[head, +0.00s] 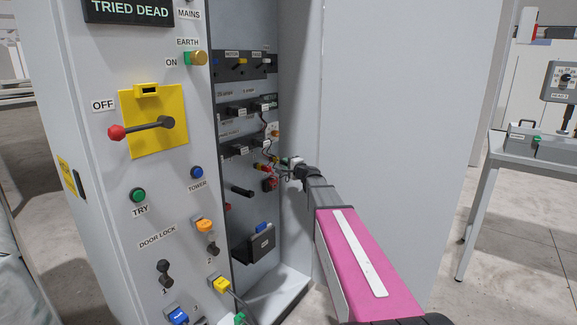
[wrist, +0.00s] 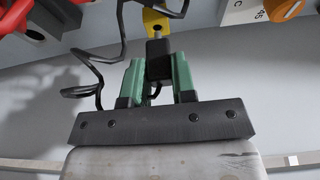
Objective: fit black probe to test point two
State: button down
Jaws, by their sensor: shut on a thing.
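My gripper (wrist: 160,82) has two green fingers shut on a black probe (wrist: 159,60) with a grey tip. The tip points up in the wrist view and overlaps a yellow block (wrist: 155,20); I cannot tell whether they touch. A black lead (wrist: 99,70) loops at the left of the fingers. In the head view my gripper (head: 291,168) is inside the open cabinet, close to its right side; the probe is too small to make out there. I cannot read which point is test point two.
Red parts (wrist: 14,17) and an orange part (wrist: 282,8) lie on either side near the probe. The open cabinet's back panel (head: 262,215) carries several black terminal blocks and leads. A black box (head: 256,243) sits low inside.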

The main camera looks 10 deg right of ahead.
jog(key=shift+w+a, duration=0.65)
jog(key=c, duration=0.9)
grip_release()
jog(key=shift+o, duration=0.2)
jog(key=shift+s, duration=0.1)
jog(key=v, duration=1)
jog(key=shift+s, duration=0.3)
jog(key=shift+d, duration=0.15)
